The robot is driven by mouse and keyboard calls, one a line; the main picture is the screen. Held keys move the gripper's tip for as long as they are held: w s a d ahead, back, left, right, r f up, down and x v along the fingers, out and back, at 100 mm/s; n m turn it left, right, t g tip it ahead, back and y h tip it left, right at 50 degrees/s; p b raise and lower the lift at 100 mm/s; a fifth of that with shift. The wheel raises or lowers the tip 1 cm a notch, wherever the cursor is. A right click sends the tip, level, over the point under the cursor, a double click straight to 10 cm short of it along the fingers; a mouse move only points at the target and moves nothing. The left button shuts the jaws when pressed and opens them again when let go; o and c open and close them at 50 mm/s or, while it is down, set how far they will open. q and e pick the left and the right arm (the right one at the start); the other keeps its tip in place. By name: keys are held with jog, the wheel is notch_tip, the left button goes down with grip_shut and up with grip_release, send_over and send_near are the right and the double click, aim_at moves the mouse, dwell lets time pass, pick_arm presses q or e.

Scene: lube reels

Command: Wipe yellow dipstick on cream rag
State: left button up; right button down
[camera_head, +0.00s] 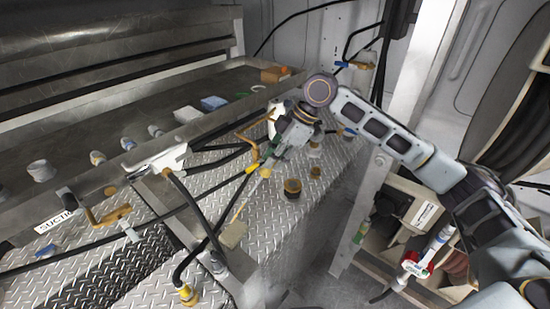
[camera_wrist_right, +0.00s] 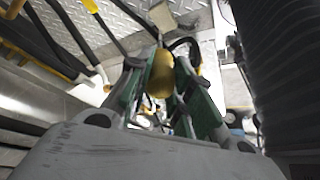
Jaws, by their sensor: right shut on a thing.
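My right gripper (camera_head: 263,164) is above the diamond-plate deck in the head view. It is shut on the yellow dipstick (camera_head: 252,168). In the right wrist view the yellow handle (camera_wrist_right: 161,76) sits between the green-sided fingers of my right gripper (camera_wrist_right: 162,82). The thin rod slants down and left in the head view toward the cream rag (camera_head: 233,234), a small block-like pad on the deck edge. The rod's tip appears close to the rag, but I cannot tell whether they touch. The rag also shows at the top of the right wrist view (camera_wrist_right: 160,14). My left gripper is not in view.
Black hoses cross the diamond-plate deck (camera_head: 95,275). A dark cap with a yellowish rim (camera_head: 292,188) stands right of the gripper. White (camera_head: 187,114) and blue (camera_head: 213,103) pads lie in the metal trough behind. A shelf (camera_head: 405,205) with stored items is at right.

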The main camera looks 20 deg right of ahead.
jog(key=shift+f, duration=0.1)
jog(key=shift+f, duration=2.3)
jog(key=shift+f, duration=0.35)
dwell(0.3)
jog(key=shift+f, duration=0.2)
dwell(1.1)
jog(key=shift+s+d, duration=0.2)
jog(key=shift+s, duration=0.05)
jog(key=shift+s+d, duration=0.2)
jog(key=shift+s, duration=0.1)
dwell(0.4)
jog(key=shift+w+a+r, duration=0.1)
jog(key=shift+w+a, duration=0.25)
jog(key=shift+w, duration=0.2)
dwell(0.7)
jog(key=shift+r, duration=0.15)
jog(key=shift+r, duration=3.35)
